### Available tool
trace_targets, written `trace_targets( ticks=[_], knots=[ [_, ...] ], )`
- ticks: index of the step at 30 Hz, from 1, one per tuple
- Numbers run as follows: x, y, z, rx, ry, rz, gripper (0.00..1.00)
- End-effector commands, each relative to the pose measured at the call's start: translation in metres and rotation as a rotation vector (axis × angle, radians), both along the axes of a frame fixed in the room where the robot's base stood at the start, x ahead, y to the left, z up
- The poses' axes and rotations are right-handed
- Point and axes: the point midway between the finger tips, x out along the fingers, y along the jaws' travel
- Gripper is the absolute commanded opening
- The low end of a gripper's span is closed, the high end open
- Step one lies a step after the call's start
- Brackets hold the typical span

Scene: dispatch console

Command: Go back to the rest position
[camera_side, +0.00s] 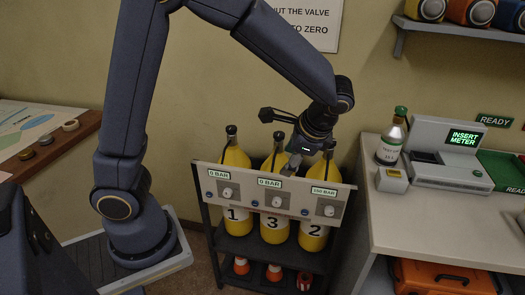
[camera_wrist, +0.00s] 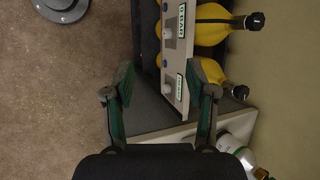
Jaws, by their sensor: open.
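My gripper (camera_side: 282,142) is open and empty, above and close to the right half of the valve panel (camera_side: 246,190). In the wrist view my gripper (camera_wrist: 160,75) has its green-edged fingers spread, with the panel (camera_wrist: 170,82) showing between them; contact cannot be told. The panel has a 0 BAR display (camera_side: 219,174) at left, another 0 BAR display (camera_side: 270,183) in the middle and a display at right that seems to read 150 BAR (camera_side: 323,191). Each has a pale knob below. Yellow cylinders numbered 1 (camera_side: 233,214), 3 (camera_side: 273,222) and 2 (camera_side: 314,230) stand behind it.
At right, a pale counter (camera_side: 420,215) carries a green-capped bottle (camera_side: 392,140) and a meter console (camera_side: 440,150) reading INSERT METER. A wall shelf (camera_side: 455,29) is at upper right.

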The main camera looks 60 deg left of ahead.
Motion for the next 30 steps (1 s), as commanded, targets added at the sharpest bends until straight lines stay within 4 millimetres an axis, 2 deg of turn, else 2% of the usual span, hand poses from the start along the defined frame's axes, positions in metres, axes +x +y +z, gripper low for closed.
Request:
trace_targets(
  ticks=[1,6,12,15,21,30],
  knots=[
    [-0.014,0.006,0.018,-0.074,-0.062,0.064,0.56],
    [-0.063,0.013,0.06,-0.296,-0.256,0.254,0.56],
    [-0.114,0.012,0.088,-0.504,-0.488,0.435,0.56],
    [-0.131,0.009,0.094,-0.572,-0.575,0.495,0.56],
    [-0.144,0.006,0.097,-0.632,-0.659,0.547,0.56],
    [-0.145,0.006,0.097,-0.635,-0.662,0.549,0.56]
  ],
)
